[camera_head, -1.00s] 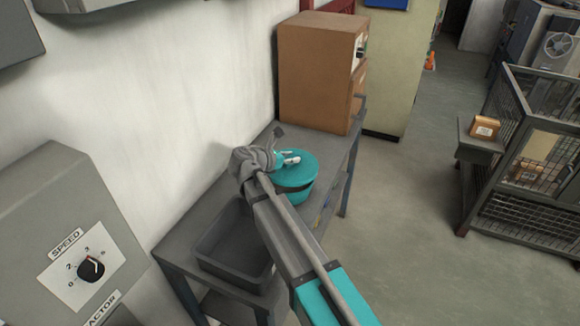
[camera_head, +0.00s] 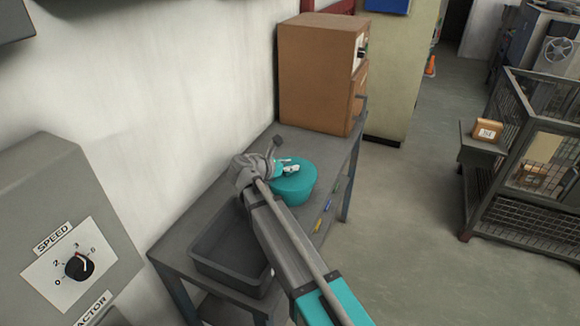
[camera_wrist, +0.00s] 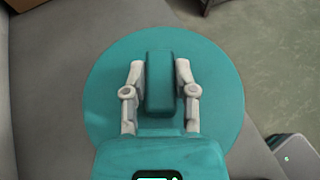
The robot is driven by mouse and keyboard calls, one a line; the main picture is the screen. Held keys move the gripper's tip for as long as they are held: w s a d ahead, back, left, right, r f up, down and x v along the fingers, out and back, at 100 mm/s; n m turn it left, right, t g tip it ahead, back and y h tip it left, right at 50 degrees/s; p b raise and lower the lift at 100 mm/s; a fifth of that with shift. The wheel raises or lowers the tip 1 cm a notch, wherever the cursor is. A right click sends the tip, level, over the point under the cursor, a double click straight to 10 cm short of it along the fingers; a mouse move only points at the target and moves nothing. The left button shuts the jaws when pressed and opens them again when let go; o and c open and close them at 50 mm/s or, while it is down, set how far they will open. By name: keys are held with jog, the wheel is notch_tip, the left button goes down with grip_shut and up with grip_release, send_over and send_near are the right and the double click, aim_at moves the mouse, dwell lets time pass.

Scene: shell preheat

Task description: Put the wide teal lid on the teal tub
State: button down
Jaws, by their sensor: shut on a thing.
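The wide teal lid (camera_head: 307,172) is a flat round disc with a raised block handle. In the head view it sits on top of the teal tub (camera_head: 300,198) on the grey bench, looking level, with no clear gap between them. My gripper (camera_head: 290,168) is at the lid's top. In the wrist view the gripper (camera_wrist: 160,82) has one finger on each side of the handle and is shut on it. The lid (camera_wrist: 220,100) fills the middle of that view and hides the tub beneath it. My arm covers part of the tub's near left side.
A grey open bin (camera_head: 205,258) stands on the bench at the near left. A brown cabinet (camera_head: 315,75) stands at the bench's far end. A wall lies behind the bench. A wire cage (camera_head: 530,210) stands across open floor at the right.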

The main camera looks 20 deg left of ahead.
jog(key=shift+f, duration=0.1)
jog(key=shift+c, duration=2)
grip_release()
jog(key=shift+r, duration=0.2)
jog(key=p+v, duration=0.4)
jog(key=v, duration=0.8)
jog(key=shift+f+p, duration=0.15)
jog(key=shift+p, duration=0.2)
jog(key=shift+d, duration=0.1)
